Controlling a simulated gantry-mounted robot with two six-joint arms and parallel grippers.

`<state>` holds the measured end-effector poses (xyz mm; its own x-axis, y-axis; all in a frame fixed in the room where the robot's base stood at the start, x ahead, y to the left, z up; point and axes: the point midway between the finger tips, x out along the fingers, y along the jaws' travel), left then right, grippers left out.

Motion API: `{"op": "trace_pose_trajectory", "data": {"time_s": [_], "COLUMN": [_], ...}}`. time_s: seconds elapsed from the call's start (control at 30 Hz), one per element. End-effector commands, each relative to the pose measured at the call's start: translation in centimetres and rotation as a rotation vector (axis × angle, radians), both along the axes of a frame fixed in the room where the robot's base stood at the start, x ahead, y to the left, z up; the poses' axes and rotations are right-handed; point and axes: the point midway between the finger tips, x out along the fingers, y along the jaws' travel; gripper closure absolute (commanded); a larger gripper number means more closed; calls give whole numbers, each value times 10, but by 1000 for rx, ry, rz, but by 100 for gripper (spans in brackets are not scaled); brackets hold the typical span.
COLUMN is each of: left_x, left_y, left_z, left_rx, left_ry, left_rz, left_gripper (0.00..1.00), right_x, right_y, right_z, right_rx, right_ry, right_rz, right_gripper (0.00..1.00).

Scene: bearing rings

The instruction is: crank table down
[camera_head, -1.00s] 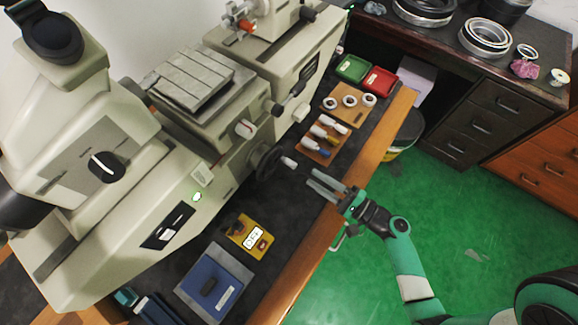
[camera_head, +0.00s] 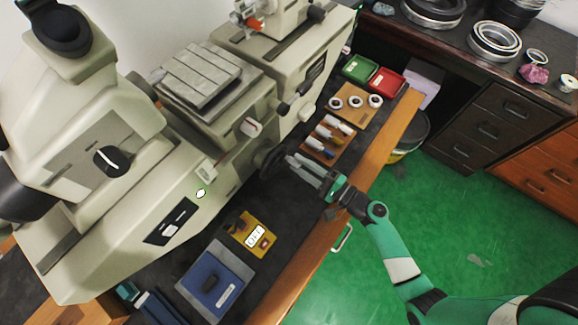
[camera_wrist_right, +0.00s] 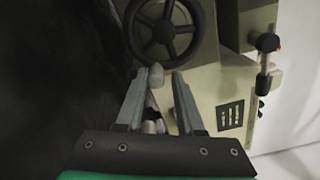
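The grey slotted machine table (camera_head: 201,76) sits on the cream machine in the head view. Below it, a black handwheel (camera_head: 270,157) is on the machine's front side. The wheel also shows in the right wrist view (camera_wrist_right: 187,27), with a pale handle knob (camera_wrist_right: 156,76) sticking out. My right gripper (camera_head: 291,163) is beside the wheel. In the right wrist view my right gripper (camera_wrist_right: 160,74) is open, with the knob between its fingertips; firm contact cannot be seen. My left gripper is not in view.
A wooden board with several handled tools (camera_head: 327,137) and a board with white rings (camera_head: 355,101) lie along the bench beyond the gripper. Green (camera_head: 359,68) and red (camera_head: 386,82) bins stand farther back. Dark bench surface is clear between.

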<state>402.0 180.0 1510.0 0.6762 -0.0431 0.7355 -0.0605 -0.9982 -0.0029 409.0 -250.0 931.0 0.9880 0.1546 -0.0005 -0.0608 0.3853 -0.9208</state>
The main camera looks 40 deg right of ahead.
Motion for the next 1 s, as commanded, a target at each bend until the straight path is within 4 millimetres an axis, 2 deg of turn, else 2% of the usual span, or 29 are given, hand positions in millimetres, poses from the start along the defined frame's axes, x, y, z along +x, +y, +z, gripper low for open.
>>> {"op": "trace_pose_trajectory", "data": {"time_s": [0.3, 0.57, 0.6, 1.0], "left_x": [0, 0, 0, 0], "left_y": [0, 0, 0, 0], "left_z": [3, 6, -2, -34], "left_rx": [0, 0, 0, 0], "left_ry": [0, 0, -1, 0], "left_rz": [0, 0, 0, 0], "left_gripper": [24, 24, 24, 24], "right_x": [0, -1, -1, -5], "right_y": [-5, 2, 3, 26], "right_z": [26, 45, 43, 61], "right_rx": [-493, -895, -957, -1550], "right_ry": [-80, -144, -155, -248], "right_rz": [-3, -2, -3, -1], "right_gripper": [66, 66, 66, 66]}}
